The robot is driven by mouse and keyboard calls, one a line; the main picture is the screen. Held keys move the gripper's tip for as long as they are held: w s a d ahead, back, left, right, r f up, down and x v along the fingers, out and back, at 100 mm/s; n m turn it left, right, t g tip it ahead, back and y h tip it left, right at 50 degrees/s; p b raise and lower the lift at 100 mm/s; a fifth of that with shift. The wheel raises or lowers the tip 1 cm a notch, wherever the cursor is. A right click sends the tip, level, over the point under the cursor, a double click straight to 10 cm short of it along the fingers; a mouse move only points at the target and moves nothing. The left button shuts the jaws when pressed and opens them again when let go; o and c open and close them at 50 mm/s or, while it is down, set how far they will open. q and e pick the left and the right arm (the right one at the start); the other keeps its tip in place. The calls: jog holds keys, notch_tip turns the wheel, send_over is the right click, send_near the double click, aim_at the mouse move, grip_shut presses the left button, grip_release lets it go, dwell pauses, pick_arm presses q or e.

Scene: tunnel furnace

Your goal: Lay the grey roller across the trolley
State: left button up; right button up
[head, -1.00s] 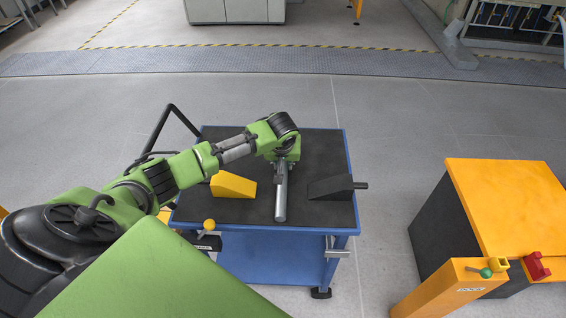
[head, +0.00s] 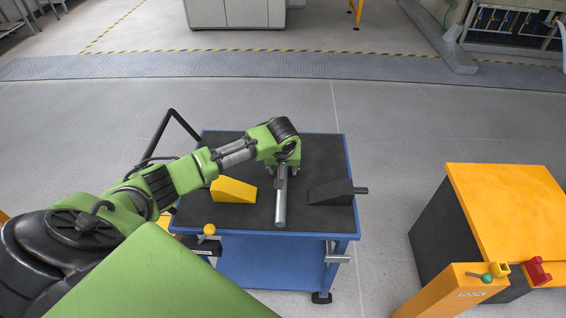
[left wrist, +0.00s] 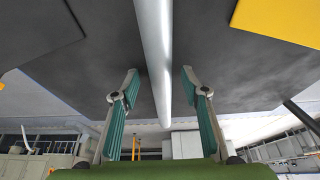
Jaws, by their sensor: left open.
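The grey roller (head: 280,208) lies on the dark top of the blue trolley (head: 349,170), its length running front to back in the head view. It lies between a yellow wedge block (head: 233,190) and a dark wedge block (head: 330,191). My left gripper (head: 282,171) is over the roller's far part and hides that end. In the left wrist view, the open left gripper (left wrist: 158,82) has one finger on each side of the roller (left wrist: 156,45), with visible gaps. My right gripper is not in view.
An orange-topped cabinet (head: 507,200) stands to the right, with an orange control post (head: 440,295) in front of it. Bare floor separates it from the trolley. A black handle (head: 157,135) rises at the trolley's left.

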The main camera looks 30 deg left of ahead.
pick_arm(q)
jog(key=v, duration=1.1)
jog(key=shift+r, duration=0.2)
jog(key=shift+s, duration=0.1)
